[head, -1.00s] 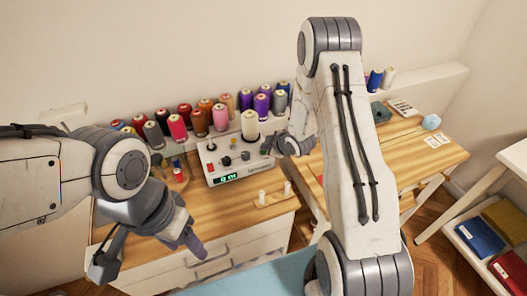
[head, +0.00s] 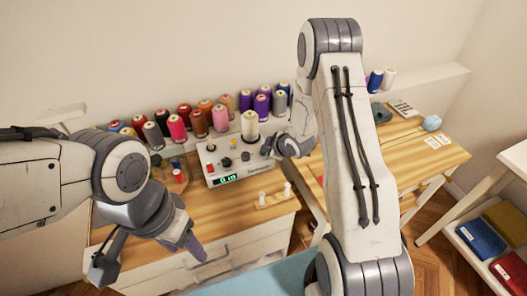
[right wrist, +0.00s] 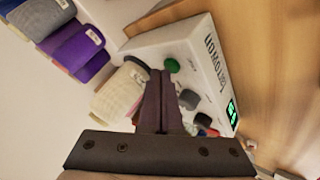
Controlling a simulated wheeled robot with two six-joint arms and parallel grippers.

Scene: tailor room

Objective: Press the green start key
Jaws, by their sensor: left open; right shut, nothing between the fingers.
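The white control box (head: 240,172) stands on the wooden bench, with knobs on top and a lit green display (head: 225,180) on its front. In the right wrist view, the round green key (right wrist: 172,65) is on top of the box (right wrist: 205,60). My right gripper (right wrist: 160,74) is shut and empty, its tips beside the green key, on its left in that view; I cannot tell whether they touch. In the head view my right gripper (head: 268,148) is at the box's right end and hides the key. My left gripper (head: 198,250) is open, low in front of the bench drawers.
A cream cone of thread (head: 250,127) stands at the box's back edge, close to the right fingers. Several coloured spools line the wall behind. A small wooden holder with white pegs (head: 272,200) lies in front of the box. The bench's front left is clear.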

